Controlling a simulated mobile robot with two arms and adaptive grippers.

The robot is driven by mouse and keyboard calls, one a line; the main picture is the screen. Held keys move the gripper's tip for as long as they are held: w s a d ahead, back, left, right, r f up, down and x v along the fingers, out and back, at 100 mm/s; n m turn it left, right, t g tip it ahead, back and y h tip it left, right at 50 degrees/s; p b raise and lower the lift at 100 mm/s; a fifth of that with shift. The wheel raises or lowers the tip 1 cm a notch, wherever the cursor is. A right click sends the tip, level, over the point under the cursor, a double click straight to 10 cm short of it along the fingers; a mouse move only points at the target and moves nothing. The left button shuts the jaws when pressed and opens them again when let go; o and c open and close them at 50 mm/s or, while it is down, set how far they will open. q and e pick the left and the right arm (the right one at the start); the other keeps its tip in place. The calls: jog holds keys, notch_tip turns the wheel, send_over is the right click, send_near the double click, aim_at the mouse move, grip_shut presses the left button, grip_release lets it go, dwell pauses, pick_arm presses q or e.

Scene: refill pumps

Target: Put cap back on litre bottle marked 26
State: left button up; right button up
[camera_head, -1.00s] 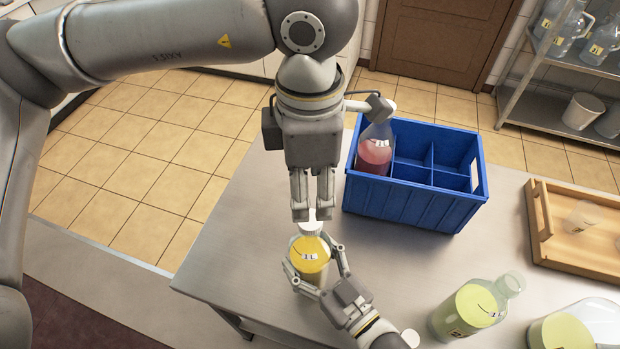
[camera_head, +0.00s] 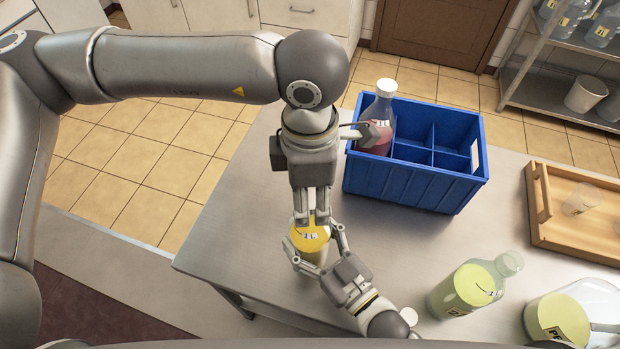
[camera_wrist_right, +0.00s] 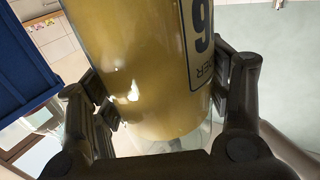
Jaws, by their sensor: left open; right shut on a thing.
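The litre bottle (camera_head: 309,241) holds yellow liquid and stands near the table's left front. My right gripper (camera_head: 314,246) is shut around its body. In the right wrist view the bottle (camera_wrist_right: 145,70) fills the middle between the fingers, with a label showing an upside-down digit, partly cut off. My left gripper (camera_head: 312,219) is open and points down over the bottle's top, its fingers on either side of the neck. The cap is hidden there, so I cannot tell how it sits.
A blue crate (camera_head: 410,185) stands behind to the right, with a white-capped red bottle (camera_head: 380,115) in its left compartment. Two bottles of yellow-green liquid (camera_head: 470,287) (camera_head: 562,318) stand front right. A wooden tray (camera_head: 541,205) lies at the right.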

pick_arm(q)
jog(key=c, duration=1.2)
jog(key=o, duration=1.2)
jog(key=shift+o, duration=0.2)
notch_tip(320, 180, up, 12)
pick_arm(e)
jog(key=o, duration=2.1)
